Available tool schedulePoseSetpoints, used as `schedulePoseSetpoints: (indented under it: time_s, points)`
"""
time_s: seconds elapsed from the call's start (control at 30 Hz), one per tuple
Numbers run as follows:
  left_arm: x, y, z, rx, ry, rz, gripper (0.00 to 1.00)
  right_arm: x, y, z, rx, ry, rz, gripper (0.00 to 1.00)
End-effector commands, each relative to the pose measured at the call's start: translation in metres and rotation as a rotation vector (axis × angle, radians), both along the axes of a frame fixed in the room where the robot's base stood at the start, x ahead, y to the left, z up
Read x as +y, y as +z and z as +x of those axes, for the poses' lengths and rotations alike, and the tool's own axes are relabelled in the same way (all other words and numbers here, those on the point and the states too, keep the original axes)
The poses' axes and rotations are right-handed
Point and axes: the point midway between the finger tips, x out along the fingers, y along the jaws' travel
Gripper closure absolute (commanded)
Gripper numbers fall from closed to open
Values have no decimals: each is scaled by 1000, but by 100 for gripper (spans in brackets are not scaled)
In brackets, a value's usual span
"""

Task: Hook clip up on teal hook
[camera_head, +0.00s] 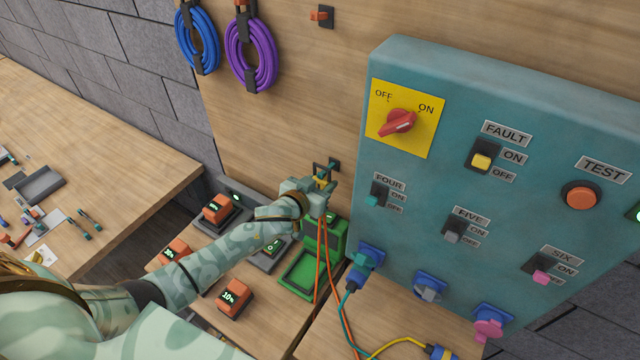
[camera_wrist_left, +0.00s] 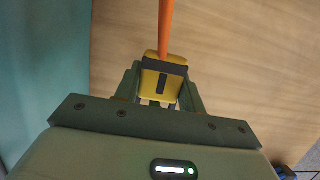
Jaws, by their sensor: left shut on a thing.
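My left gripper (camera_head: 321,181) is shut on a yellow and black clip, right by the wooden back board. The clip (camera_wrist_left: 161,80) sits between the fingers in the left wrist view, with an orange lead (camera_wrist_left: 166,28) running away from it. In the head view, orange leads (camera_head: 319,262) hang down below the gripper. A small dark hook mount (camera_head: 335,164) is on the board just beyond the gripper; I cannot clearly tell its colour, and it is partly hidden. I cannot tell whether the clip touches it. My right gripper is not in view.
A teal switch panel (camera_head: 510,110) stands close to the right of the gripper. A green charger (camera_head: 300,275) and several orange battery packs (camera_head: 235,297) are below. Blue (camera_head: 198,40) and purple (camera_head: 251,55) coils hang on the board, beside an orange hook (camera_head: 320,15).

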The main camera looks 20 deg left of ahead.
Motion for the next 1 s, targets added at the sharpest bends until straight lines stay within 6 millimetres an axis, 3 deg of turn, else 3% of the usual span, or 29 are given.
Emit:
schedulePoseSetpoints:
  time_s: [1.0]
  points:
    - [-2, -9, 13, -1, -1, -1, 77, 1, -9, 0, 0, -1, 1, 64]
